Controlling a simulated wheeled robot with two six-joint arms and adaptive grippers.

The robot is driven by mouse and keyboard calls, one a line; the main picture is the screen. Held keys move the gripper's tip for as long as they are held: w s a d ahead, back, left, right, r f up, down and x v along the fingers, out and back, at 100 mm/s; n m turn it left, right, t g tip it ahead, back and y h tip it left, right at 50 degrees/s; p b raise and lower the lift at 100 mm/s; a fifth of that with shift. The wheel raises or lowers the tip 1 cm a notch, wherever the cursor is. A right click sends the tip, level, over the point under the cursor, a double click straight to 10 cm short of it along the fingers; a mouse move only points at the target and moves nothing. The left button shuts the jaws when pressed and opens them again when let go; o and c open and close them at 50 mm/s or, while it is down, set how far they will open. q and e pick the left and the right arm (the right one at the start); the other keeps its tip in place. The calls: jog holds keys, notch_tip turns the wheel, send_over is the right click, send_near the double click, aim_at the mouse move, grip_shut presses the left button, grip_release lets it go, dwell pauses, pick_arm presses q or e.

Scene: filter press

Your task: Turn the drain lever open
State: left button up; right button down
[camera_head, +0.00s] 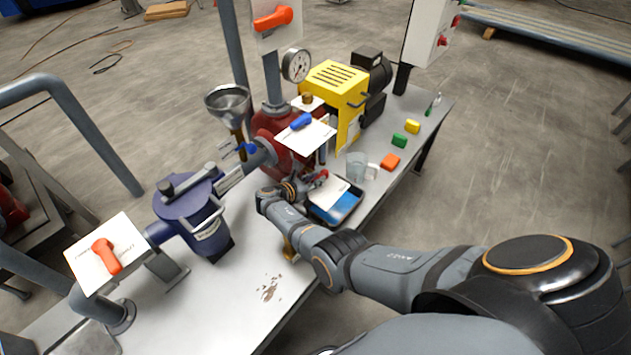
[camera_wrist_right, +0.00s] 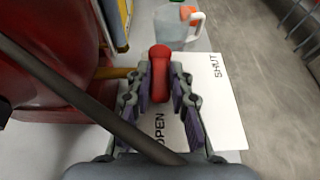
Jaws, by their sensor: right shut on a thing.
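The drain lever (camera_wrist_right: 160,75) is a red handle with a rounded end, seen in the right wrist view over a white plate (camera_wrist_right: 222,105). The plate reads OPEN near the lower middle and SHUT at the upper right. My right gripper (camera_wrist_right: 163,88) is shut on the lever, with a finger on each side of it. In the head view, my right gripper (camera_head: 305,188) is low beside the red pump body, and only a small red part of the lever (camera_head: 321,176) shows past it. My left gripper is not in view.
A dark rod (camera_wrist_right: 75,85) crosses the wrist view in front of the gripper. A clear jug (camera_head: 356,167) and coloured blocks stand on the bench to the right. A blue tray (camera_head: 350,208) lies by the plate. A blue filter housing (camera_head: 195,215) stands left.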

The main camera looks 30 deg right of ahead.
jog(key=shift+w+r, duration=0.1)
jog(key=shift+r, duration=0.1)
jog(key=c, duration=1.2)
grip_release()
jog(key=shift+f, duration=0.15)
notch_tip(320, 180, up, 10)
